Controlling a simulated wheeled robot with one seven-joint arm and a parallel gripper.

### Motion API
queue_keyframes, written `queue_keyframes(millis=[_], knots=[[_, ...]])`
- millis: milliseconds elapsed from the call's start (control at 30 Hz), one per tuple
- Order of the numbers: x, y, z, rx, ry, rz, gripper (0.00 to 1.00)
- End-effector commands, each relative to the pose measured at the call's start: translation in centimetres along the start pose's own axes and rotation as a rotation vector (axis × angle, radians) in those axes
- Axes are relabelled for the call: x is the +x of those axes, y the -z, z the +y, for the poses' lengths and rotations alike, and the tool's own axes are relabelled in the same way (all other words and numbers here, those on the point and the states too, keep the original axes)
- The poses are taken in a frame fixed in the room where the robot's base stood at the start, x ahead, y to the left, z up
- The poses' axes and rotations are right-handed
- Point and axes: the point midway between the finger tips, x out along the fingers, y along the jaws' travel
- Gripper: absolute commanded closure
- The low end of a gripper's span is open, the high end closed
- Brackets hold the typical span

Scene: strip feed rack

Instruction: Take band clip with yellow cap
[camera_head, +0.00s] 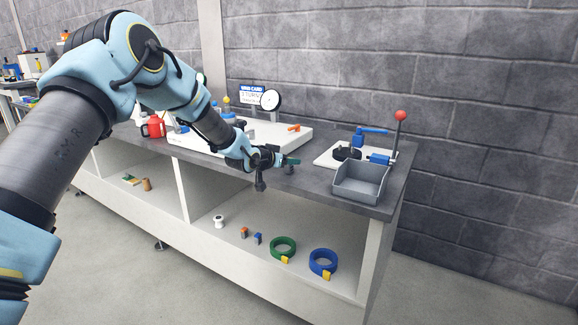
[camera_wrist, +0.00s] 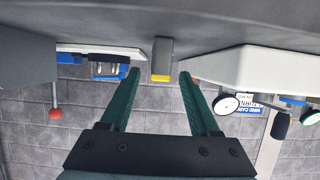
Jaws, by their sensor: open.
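A dark grey upright piece with a yellow cap (camera_wrist: 162,73), which looks like the band clip, stands on the bench in the upside-down wrist view. It lies between the lines of my two green fingers, near their far ends. My gripper (camera_wrist: 158,80) is open, with nothing seen held. In the head view my gripper (camera_head: 288,161) is over the front edge of the bench. A small dark piece (camera_head: 290,170) shows just below the fingers there, probably the same clip; its yellow cap cannot be made out. Whether the fingers touch it cannot be told.
A grey bin (camera_head: 360,182) and a red-knobbed lever press (camera_head: 400,117) stand to the right. A white platform with an orange handle (camera_head: 294,128) and a round dial (camera_head: 270,100) lies behind. Green (camera_head: 283,244) and blue (camera_head: 322,258) coils rest on the lower shelf.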

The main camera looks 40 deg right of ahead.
Motion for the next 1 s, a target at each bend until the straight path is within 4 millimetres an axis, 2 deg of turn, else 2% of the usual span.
queue_keyframes(millis=[67,633,1000], knots=[[-0.02,-0.02,-0.02,0.0,0.0,0.0,0.38],[-0.05,0.0,-0.03,0.0,0.0,0.0,1.0],[-0.05,0.03,-0.03,0.0,0.0,0.001,1.0]])
